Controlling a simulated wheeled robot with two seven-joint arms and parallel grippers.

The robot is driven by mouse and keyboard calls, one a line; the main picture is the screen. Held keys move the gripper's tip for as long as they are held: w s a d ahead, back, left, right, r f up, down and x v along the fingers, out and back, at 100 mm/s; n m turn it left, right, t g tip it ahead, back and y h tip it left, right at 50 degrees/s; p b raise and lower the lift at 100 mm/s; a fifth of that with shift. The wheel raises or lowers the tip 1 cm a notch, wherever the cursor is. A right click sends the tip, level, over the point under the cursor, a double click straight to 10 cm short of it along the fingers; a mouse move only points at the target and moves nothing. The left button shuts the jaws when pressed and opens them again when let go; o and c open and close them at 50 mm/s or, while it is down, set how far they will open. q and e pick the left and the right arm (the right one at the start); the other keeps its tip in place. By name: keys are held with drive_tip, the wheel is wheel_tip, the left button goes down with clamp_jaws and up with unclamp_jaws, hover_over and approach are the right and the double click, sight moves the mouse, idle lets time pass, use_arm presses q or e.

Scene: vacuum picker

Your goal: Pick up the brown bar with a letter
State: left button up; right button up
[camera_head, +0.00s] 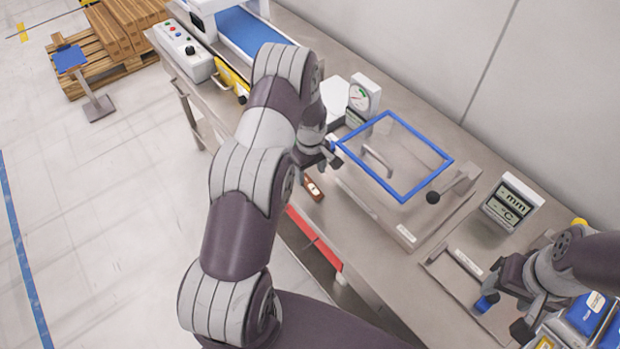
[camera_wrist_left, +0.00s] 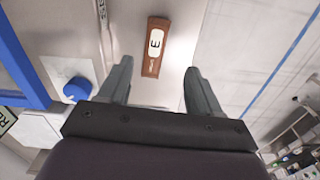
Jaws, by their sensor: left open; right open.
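The brown bar (camera_head: 313,187) lies on the steel bench near its front edge. In the left wrist view the brown bar (camera_wrist_left: 155,46) shows a white label with a black letter that looks like an E. My left gripper (camera_head: 326,158) is just behind the bar in the head view. In the left wrist view its fingers (camera_wrist_left: 158,82) are spread apart, with the bar beyond the fingertips and nothing between them. My right gripper (camera_head: 503,312) is at the lower right of the head view, by a blue knob (camera_head: 487,302). Its fingers are partly hidden.
A blue-framed clear lid (camera_head: 432,184) stands right of my left gripper. A dial gauge (camera_head: 363,96) is behind it. A digital display (camera_head: 513,201) stands at the right. Blue packs (camera_head: 590,312) lie at the lower right. Open floor lies left of the bench.

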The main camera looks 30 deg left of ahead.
sight(313, 188)
use_arm(q)
drive_tip(key=shift+s+f, duration=0.4)
drive_tip(key=shift+f, duration=0.05)
drive_tip(key=f+p, duration=0.1)
drive_tip(key=w+f+p, duration=0.1)
drive_tip(key=f+p, duration=0.1)
drive_tip(key=f, duration=0.1)
drive_tip(key=shift+w+d, duration=0.3)
drive_tip(key=shift+d, duration=0.1)
wheel_tip(313, 188, down, 2)
drive_tip(key=shift+a+f, duration=0.1)
drive_tip(key=shift+a, duration=0.05)
drive_tip(key=shift+s, duration=0.25)
drive_tip(key=shift+w, duration=0.15)
drive_tip(key=c, duration=1.1)
use_arm(e)
drive_tip(key=r, duration=0.3)
drive_tip(key=shift+w+d+r, duration=0.15)
drive_tip(key=shift+w+r, duration=0.05)
drive_tip(key=shift+w, duration=0.15)
